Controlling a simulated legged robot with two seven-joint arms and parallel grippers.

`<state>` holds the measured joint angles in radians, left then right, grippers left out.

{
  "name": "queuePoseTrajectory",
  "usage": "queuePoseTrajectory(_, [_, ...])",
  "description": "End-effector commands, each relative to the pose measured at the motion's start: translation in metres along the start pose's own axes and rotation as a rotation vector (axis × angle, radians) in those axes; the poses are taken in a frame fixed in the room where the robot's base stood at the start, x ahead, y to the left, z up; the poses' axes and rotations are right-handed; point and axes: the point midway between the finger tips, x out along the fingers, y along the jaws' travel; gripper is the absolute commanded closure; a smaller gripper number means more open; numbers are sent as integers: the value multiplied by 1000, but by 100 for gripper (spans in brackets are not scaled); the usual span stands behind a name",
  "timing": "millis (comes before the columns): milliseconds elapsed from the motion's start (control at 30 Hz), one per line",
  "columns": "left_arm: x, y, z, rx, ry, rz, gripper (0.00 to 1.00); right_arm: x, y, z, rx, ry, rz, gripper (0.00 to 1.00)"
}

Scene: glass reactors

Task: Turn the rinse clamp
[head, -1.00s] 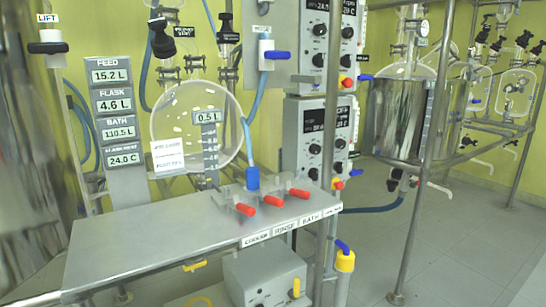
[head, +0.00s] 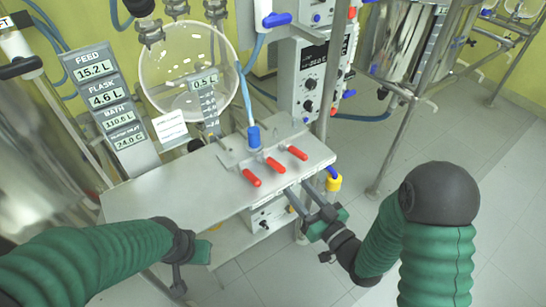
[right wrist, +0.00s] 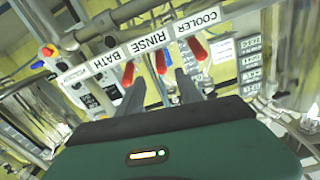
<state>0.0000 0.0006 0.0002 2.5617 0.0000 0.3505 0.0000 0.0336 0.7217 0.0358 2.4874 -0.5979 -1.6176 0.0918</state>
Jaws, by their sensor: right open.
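Three red-handled clamps stand in a row on a grey metal bench (head: 150,195). My right gripper (head: 299,190) is open at the bench's front edge, just short of the clamps. In the right wrist view its fingers (right wrist: 161,78) point toward the rinse handle, which appears between the tips; I see no grip on it. My left gripper (head: 188,262) is low at the bench's front left, its jaws unclear.
The cooler clamp (head: 251,177) and the bath clamp (head: 297,153) flank the rinse clamp closely. A blue hose fitting (head: 253,137) rises behind them. A grey control box (head: 268,215) sits beneath the bench, and a metal pole stands to its right.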

Motion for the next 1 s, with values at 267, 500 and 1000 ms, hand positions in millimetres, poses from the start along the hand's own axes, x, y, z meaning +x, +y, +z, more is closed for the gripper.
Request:
queuePoseTrajectory(267, [1,0,-1,0,3,0,64,76,-2,0,0,0,-3,58])
queuePoseTrajectory(500, [4,0,0,0,3,0,64,122,-1,1,0,-2,0,58])
queuePoseTrajectory(1000, [4,0,0,0,3,0,64,132,-1,0,1,-3,1,75])
